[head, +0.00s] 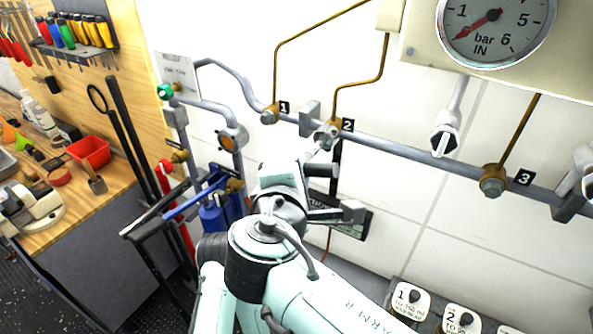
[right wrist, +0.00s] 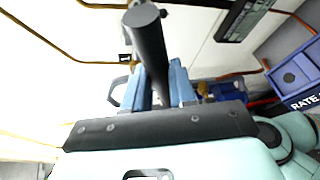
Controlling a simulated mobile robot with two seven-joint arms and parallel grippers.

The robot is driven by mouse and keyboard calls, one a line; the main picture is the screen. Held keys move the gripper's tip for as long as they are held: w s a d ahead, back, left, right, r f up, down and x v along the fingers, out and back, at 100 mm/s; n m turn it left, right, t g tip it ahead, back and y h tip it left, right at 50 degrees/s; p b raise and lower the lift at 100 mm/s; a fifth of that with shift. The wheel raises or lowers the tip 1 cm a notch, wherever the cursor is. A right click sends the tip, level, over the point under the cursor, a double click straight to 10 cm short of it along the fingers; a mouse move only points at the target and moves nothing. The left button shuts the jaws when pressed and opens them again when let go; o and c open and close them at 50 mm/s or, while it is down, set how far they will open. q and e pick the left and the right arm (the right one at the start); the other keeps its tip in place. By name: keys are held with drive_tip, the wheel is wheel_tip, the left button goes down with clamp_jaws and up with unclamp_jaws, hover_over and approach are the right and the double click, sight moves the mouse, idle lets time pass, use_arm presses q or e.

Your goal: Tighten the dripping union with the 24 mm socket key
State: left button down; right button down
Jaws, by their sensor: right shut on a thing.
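Union 1 (head: 270,115), union 2 (head: 327,132) and union 3 (head: 492,181) are brass-coloured fittings along the grey wall pipe, with black number tags. No drip can be made out on any of them. My right gripper (head: 335,189) is just below union 2, shut on a dark-handled tool, seemingly the socket key (head: 337,155). Its upper end is close to union 2; whether it is seated there I cannot tell. In the right wrist view the dark round handle (right wrist: 150,50) stands between the blue fingers of my right gripper (right wrist: 160,88). Its size marking is not visible. My left gripper is not shown.
A pressure gauge (head: 495,25) sits above the pipe. A silver hex-ended piece (head: 445,132) hangs between unions 2 and 3. A wooden bench (head: 65,218) with a red bin (head: 89,152) is at far left.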

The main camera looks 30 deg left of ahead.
drive_tip(key=shift+s, duration=0.1)
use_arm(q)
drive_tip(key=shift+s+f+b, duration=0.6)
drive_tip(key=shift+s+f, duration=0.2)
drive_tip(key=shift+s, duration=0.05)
use_arm(e)
drive_tip(key=shift+s+a, duration=0.15)
drive_tip(key=shift+s, duration=1.2)
drive_tip(key=shift+s+a, duration=0.1)
drive_tip(key=shift+s, duration=1.35)
